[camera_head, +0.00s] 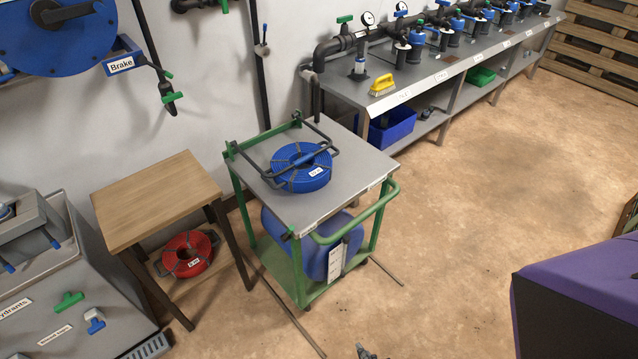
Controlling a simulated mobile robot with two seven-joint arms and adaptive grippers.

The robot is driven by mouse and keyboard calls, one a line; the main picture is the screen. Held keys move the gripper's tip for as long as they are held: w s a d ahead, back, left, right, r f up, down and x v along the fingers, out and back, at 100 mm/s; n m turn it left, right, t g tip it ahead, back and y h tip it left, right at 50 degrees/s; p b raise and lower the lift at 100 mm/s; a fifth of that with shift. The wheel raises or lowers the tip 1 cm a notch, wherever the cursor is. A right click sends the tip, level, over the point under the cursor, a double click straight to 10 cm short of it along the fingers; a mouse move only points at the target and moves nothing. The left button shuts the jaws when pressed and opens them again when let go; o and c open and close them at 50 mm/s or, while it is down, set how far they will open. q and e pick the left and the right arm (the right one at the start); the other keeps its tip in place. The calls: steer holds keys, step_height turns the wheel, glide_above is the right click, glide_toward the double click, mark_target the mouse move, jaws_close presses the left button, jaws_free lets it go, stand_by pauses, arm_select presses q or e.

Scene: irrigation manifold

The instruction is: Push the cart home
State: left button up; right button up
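The cart (349,172) has a grey top, a green frame and a curved green push handle (352,218) at its front right. It stands upright near the wall, just right of the wooden table. A blue coil (300,167) lies on its top under a dark bar frame. A blue drum (312,245) sits on its lower shelf. Thin dark rails lie on the floor, one at its left (290,310) and one at its right (386,270). Neither gripper can be made out; a small dark piece at the bottom edge is unclear.
A wooden table (155,195) stands left of the cart, with a red coil (187,254) beneath. The long manifold bench (425,80) with a yellow brush (382,85) runs behind right. Open floor (470,200) lies to the right. A purple and black shape at right is unclear.

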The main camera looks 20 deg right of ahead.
steer(key=o, duration=0.8)
step_height(320, 180, down, 6)
steer(key=w+d+b, duration=0.1)
steer(key=w+b, duration=0.1)
steer(key=b, duration=0.2)
steer(key=shift+w+f+n+b, duration=0.2)
steer(key=shift+w+n+b, duration=0.1)
steer(key=shift+b, duration=0.1)
arm_select(q)
steer(key=s+f+g+b, duration=0.3)
steer(key=s+f+b, duration=0.7)
steer(key=f, duration=0.7)
arm_select(e)
steer(key=n+t+h+b, duration=0.1)
steer(key=n+t+b, duration=0.4)
steer(key=n+t, duration=0.85)
glide_toward(365, 215)
steer(key=w+r+n+g, duration=0.1)
steer(key=w+n+g, duration=0.1)
steer(key=w, duration=0.1)
steer(key=x, duration=0.7)
steer(key=shift+w+d+r, duration=0.1)
steer(key=shift+d, duration=0.2)
arm_select(q)
steer(key=shift+t, duration=0.5)
steer(key=w, duration=0.1)
steer(key=w+f, duration=0.2)
steer(key=shift+w+a+f, duration=0.1)
steer(key=shift+w+a, duration=0.15)
steer(key=shift+w, duration=0.15)
